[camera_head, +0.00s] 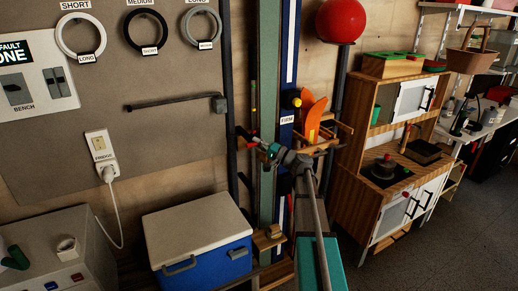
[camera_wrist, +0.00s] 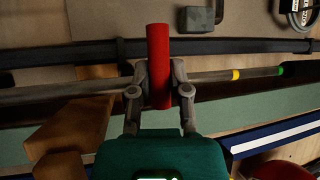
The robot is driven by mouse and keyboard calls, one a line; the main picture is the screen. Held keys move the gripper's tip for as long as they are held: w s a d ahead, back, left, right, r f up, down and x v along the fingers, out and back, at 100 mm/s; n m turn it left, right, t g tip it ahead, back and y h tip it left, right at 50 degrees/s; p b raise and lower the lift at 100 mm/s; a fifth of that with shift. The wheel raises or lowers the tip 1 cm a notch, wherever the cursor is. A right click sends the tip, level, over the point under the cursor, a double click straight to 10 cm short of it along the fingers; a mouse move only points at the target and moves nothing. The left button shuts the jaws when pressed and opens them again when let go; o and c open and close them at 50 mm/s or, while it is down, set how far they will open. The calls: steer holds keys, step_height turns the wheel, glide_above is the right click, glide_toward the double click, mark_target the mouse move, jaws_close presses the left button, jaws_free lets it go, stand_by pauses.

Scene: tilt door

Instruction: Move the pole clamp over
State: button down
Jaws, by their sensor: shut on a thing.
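My gripper (camera_wrist: 158,85) is shut on a red cylinder (camera_wrist: 158,45), with one finger on each side of it. The red cylinder looks like a handle of the pole clamp; the clamp's body is not clearly visible. A thin grey pole (camera_wrist: 60,95) passes behind the fingers, with a yellow band (camera_wrist: 236,75) and a green band (camera_wrist: 280,70) on it. In the head view my gripper (camera_head: 268,151) is small, beside the upright posts, and its grip is hard to make out.
A wooden block (camera_wrist: 75,130) sits beside the pole. In the head view a blue cooler (camera_head: 205,262) with a white lid stands below the tool board (camera_head: 165,80). A red ball (camera_head: 340,20) and a wooden play kitchen (camera_head: 375,150) are to the right. Grey floor (camera_head: 440,255) is clear at lower right.

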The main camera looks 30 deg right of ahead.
steer(key=c, duration=0.6)
jaws_free()
